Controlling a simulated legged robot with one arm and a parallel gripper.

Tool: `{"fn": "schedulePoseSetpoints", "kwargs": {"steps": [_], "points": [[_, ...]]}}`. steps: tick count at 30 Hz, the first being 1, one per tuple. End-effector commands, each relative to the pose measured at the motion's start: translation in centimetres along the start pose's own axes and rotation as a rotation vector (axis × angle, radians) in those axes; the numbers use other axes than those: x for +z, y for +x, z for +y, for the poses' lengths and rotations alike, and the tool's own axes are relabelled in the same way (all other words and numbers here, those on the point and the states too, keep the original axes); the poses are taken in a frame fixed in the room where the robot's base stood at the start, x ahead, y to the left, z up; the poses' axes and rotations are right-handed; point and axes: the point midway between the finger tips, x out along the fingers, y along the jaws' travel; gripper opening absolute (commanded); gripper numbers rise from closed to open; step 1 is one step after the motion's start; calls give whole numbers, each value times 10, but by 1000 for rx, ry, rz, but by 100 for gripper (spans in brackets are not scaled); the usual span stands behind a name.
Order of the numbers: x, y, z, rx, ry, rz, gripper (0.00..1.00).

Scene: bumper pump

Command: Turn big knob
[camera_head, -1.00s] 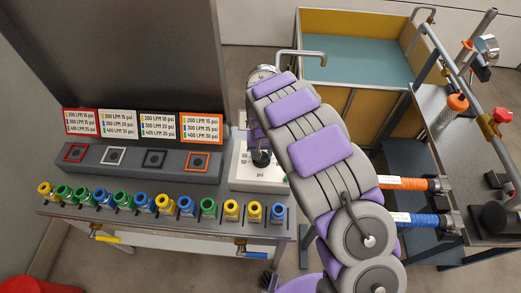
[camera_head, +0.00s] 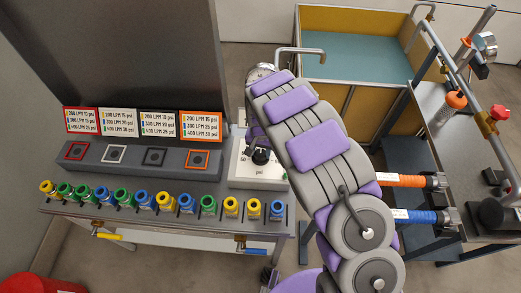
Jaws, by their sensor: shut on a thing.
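A white panel marked "psi" (camera_head: 246,174) stands at the right end of the grey bench. A black knob (camera_head: 261,157) shows on this panel, beside my arm. My purple and grey arm reaches over from the lower right and hides the right part of the panel. My gripper (camera_head: 259,145) is at the far end of the arm, at the knob. It is shut on the black knob, though its fingers are mostly hidden by the arm.
Several coloured valves (camera_head: 186,203) line the bench front. Orange (camera_head: 405,181) and blue (camera_head: 410,217) hoses lie right of my arm. A yellow-sided tank (camera_head: 350,22) stands behind.

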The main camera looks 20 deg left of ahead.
Motion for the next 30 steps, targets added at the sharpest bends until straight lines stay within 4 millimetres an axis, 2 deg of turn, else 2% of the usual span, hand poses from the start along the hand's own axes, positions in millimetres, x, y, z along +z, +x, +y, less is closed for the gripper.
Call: {"fn": "schedulePoseSetpoints", "kwargs": {"steps": [1, 9, 19, 23, 30], "points": [[4, 3, 1, 6, -1, -13, 50], [2, 2, 0, 3, -1, -6, 74], [0, -5, 0, 0, -1, -2, 74], [0, -24, -1, 0, -2, 0, 74], [-1, -77, -1, 0, -2, 0, 74]]}}
